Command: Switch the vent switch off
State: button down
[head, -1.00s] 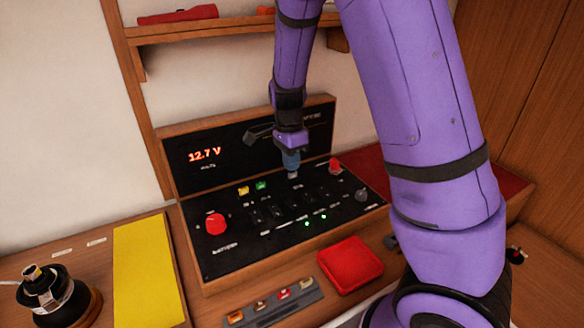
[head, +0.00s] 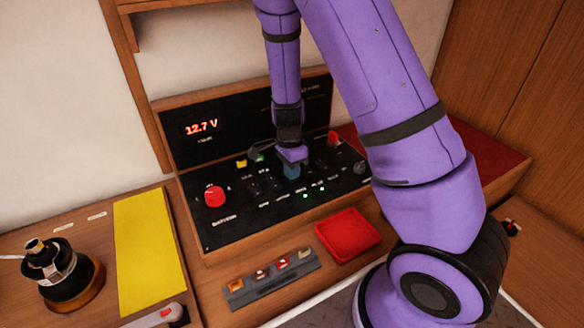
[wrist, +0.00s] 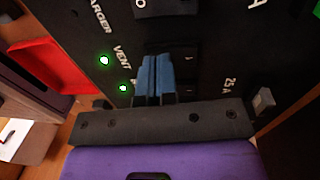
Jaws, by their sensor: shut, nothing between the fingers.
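The black switch panel (head: 230,225) slopes on the desk, with rows of small dark switches and white labels. My gripper (head: 291,176) is over its middle, pointing down, with blue fingertips closed together. In the wrist view the blue fingers (wrist: 155,78) are at the panel beside the VENT label (wrist: 122,56). A green light (wrist: 104,60) glows near that label and a second green light (wrist: 123,88) glows close by. The fingers cover much of the vent switch's area, so its position and whether they touch it cannot be told.
A red knob (head: 214,196) is at the panel's left, and another red knob (head: 333,139) at its far right. A 12.7 V display (head: 201,127) is lit behind. A red tray (head: 347,234) and a strip of fuses (head: 272,278) lie in front.

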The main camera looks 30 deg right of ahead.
jog(key=shift+s+f, duration=0.1)
jog(key=shift+f, duration=0.1)
dwell(0.4)
jog(key=shift+w+r, duration=0.2)
jog(key=shift+w, duration=0.65)
jog(key=shift+r, duration=0.1)
